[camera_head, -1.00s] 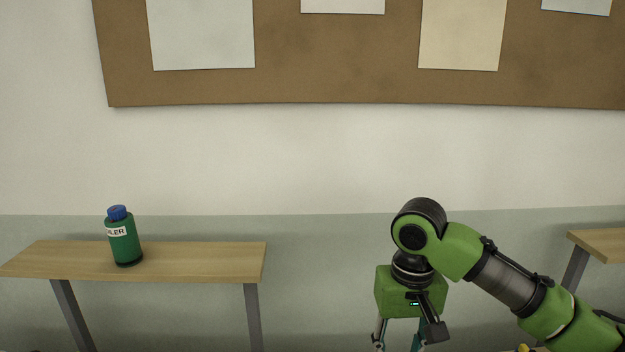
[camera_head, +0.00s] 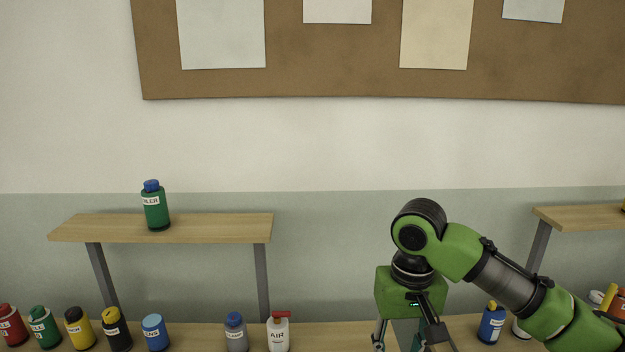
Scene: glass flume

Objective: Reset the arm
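My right arm comes in from the lower right, bent at a black and green joint. Its gripper (camera_head: 400,345) hangs downward below the green wrist block, over the gap by the wooden table. The fingertips are cut off by the bottom edge, so its opening is not clear. Nothing is seen held in the visible part. My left arm and gripper are not in view.
A green bottle with a blue cap (camera_head: 155,207) stands on the left raised shelf (camera_head: 220,226). Several bottles line the table (camera_head: 340,335) below, including a white air bottle (camera_head: 278,334) and a blue bottle (camera_head: 491,324) near my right arm. Another shelf (camera_head: 575,216) is at right.

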